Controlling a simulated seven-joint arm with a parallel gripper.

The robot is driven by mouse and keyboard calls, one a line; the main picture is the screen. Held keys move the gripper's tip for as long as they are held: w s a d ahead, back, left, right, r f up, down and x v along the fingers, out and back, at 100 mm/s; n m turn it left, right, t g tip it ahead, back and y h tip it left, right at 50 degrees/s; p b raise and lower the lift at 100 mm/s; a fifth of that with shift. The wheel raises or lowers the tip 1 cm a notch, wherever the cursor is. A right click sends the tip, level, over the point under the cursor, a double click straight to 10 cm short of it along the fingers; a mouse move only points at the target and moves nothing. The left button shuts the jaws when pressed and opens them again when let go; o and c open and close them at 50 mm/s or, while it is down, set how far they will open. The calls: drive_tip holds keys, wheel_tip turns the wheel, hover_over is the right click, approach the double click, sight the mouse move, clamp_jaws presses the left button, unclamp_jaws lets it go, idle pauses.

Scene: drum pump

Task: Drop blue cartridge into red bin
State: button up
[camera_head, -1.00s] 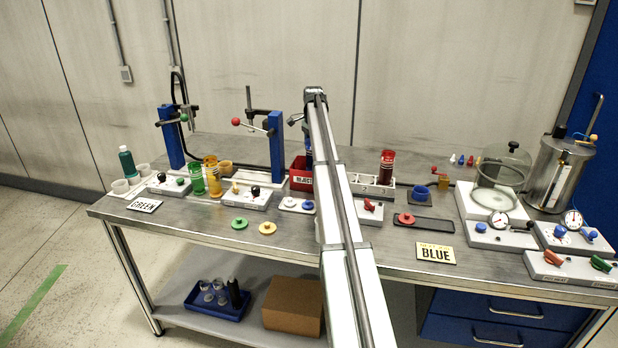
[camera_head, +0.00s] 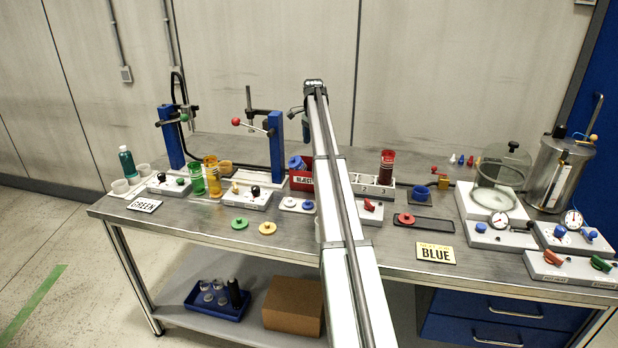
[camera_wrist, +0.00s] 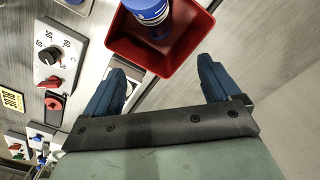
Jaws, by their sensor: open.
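The blue cartridge (camera_wrist: 150,14) is inside the red bin (camera_wrist: 180,68) in the wrist view, near the top edge of the picture. In the head view the blue cartridge (camera_head: 297,162) shows at the left of the red bin (camera_head: 302,182), which is labelled REJECT and partly hidden by my arm. My gripper (camera_wrist: 163,80) is open and empty, its two blue fingers spread apart below the cartridge in the wrist view and clear of it. In the head view my gripper (camera_head: 306,130) is mostly hidden behind my arm.
A white rack with a red cylinder (camera_head: 387,168) stands right of my arm. A blue-framed press (camera_head: 275,140) stands left of the bin. Green (camera_head: 197,180) and amber (camera_head: 211,175) cylinders stand further left. A glass bell jar (camera_head: 500,165) is at the right.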

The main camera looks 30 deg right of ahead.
wheel_tip(320, 180, up, 11)
drive_tip(key=shift+r, duration=0.15)
idle(0.7)
